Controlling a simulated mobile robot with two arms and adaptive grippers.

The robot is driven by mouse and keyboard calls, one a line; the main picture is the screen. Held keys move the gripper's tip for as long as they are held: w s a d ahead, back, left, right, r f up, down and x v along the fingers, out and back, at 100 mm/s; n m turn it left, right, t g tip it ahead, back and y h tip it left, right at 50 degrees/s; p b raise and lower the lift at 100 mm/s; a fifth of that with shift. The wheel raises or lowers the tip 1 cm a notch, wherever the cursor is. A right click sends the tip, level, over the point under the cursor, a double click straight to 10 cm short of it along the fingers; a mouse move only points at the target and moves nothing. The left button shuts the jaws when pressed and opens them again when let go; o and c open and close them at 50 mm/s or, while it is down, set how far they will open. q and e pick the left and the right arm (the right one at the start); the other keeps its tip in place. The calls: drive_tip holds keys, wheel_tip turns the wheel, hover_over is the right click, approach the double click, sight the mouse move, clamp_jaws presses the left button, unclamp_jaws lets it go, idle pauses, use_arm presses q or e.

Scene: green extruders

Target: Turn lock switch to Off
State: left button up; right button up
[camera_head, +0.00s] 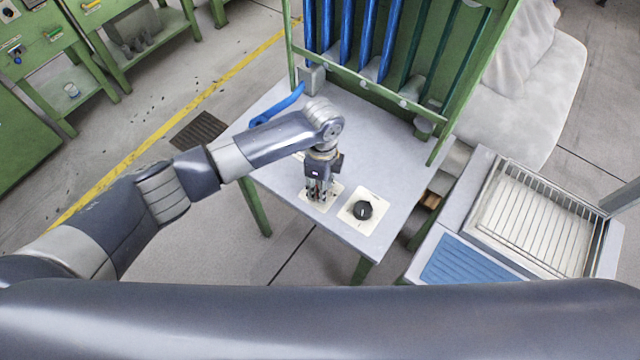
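A black round knob (363,210) on a cream square plate (352,219) is set in the light grey tabletop, near its front right corner. A second cream plate (329,203) lies just left of it. My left gripper (319,197) points down over this second plate, and its fingers cover the plate's middle. I cannot tell what the fingers surround or touch, or whether they are open or shut. The label text on the plates is too small to read. My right gripper is not in view.
A green rack with blue and dark green tubes (386,45) stands at the table's back. A blue handle (280,107) lies at the table's left edge. A wire basket (545,215) and a blue ribbed mat (468,262) are at right.

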use_arm(q)
drive_tip(key=shift+o, duration=0.6)
wheel_tip(320, 180, up, 12)
drive_tip(key=shift+w, duration=0.25)
drive_tip(key=shift+d, duration=0.1)
